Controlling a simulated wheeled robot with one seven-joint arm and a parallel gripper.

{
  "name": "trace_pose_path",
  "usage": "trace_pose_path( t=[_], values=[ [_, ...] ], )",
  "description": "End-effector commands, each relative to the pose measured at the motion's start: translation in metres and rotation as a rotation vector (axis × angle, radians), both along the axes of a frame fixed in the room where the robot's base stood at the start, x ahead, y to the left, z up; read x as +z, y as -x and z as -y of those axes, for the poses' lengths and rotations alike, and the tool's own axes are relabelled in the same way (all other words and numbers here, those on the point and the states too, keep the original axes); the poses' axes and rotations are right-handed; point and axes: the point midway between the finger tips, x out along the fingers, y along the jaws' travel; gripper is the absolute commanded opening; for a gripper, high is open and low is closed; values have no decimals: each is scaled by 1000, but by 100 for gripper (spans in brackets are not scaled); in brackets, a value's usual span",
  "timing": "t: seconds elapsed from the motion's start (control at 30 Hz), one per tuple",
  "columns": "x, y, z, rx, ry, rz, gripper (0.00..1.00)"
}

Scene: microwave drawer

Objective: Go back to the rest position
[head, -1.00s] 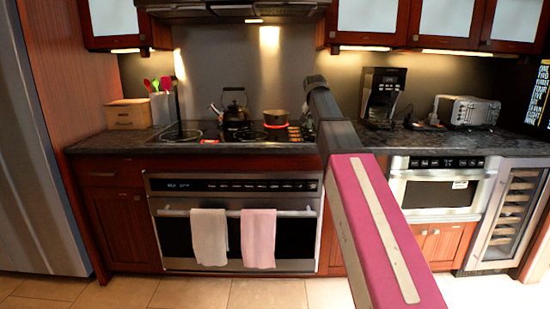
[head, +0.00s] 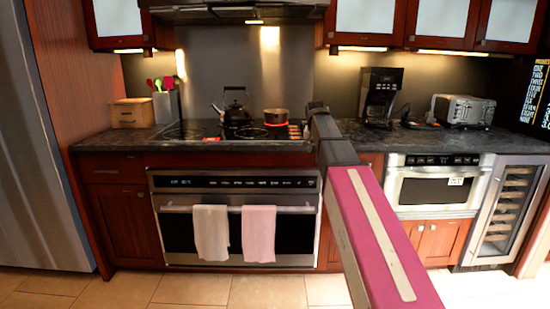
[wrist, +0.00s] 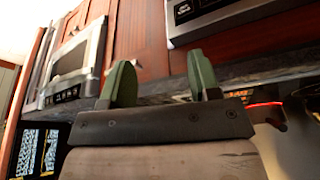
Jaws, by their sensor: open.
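My gripper (wrist: 160,85) shows in the wrist view with its two green fingers apart and nothing between them. Beyond the fingers are the dark counter edge and red wood cabinet fronts, tilted in this view. In the head view my pink and black arm reaches forward over the floor toward the counter, and the gripper itself is hidden behind the arm's far end. The microwave drawer (head: 437,187) is closed under the counter, right of my arm. It also shows at the left in the wrist view (wrist: 70,62).
The oven (head: 180,232) with two hanging towels is left of my arm. A kettle (head: 236,112) and a pot (head: 276,116) stand on the stove. A coffee maker (head: 381,95) and toaster (head: 462,110) stand on the counter. The tiled floor (head: 200,290) in front is clear.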

Motion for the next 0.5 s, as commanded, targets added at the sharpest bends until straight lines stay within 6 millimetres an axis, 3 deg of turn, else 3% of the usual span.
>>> trace_pose_path(
  t=[0.27,0.5],
  values=[
    [-103,41,5,77,-6,-74,56],
    [-196,90,9,156,-18,-144,56]
  ],
)
